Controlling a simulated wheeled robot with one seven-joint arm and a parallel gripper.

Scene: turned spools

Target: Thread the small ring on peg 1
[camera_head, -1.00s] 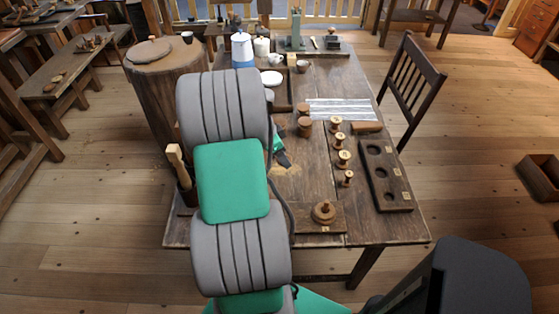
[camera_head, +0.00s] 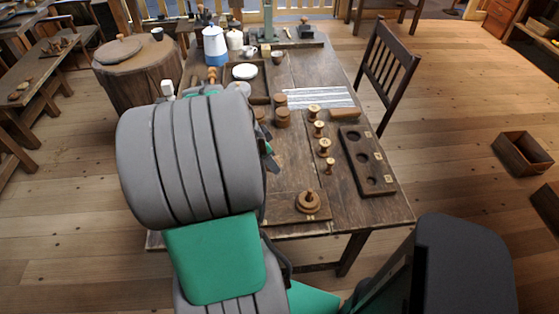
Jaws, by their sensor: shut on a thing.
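My gripper (camera_head: 269,154) shows only in part beside the large grey arm link, over the left side of the table. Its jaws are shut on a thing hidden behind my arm. I cannot make out the small ring. A flat peg board (camera_head: 278,213) lies at the table's near edge, its left part hidden by my arm. A peg with wooden rings around it (camera_head: 307,202) stands on its visible part. I cannot read the peg labels, and peg 1 cannot be told apart. My gripper is behind and left of this peg, apart from it.
Several turned spools (camera_head: 324,146) stand in a row right of the middle. A dark tray with round hollows (camera_head: 367,160) lies to their right. Round wooden pieces (camera_head: 283,118), a striped cloth (camera_head: 320,97) and a blue-white pot (camera_head: 215,46) are farther back. A chair (camera_head: 385,75) stands at the right.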

